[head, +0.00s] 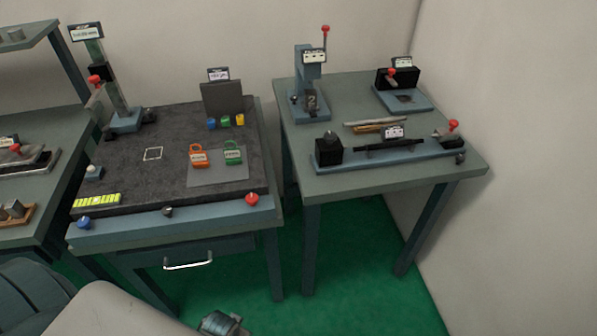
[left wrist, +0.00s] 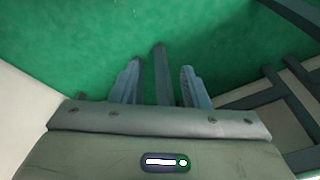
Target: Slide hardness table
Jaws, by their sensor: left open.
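I cannot read the labels, so I cannot tell for certain which fixture is the hardness table. A blue-grey upright press-like device (head: 308,85) with a red-knobbed lever stands at the back left of the right bench. A column stand (head: 122,100) with a red knob stands at the back left of the dark-topped bench. In the left wrist view my left gripper (left wrist: 161,64) is open over the green floor, its two fingers apart, with a grey bar showing between them. It touches none of these fixtures. My right gripper is in neither view.
The dark-topped bench (head: 130,185) holds orange (head: 199,155) and green padlocks (head: 233,153), small coloured cylinders and front knobs. The right bench (head: 420,180) carries a long bar fixture (head: 380,155) and a black device (head: 398,78). Green floor (head: 340,260) lies open between and in front.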

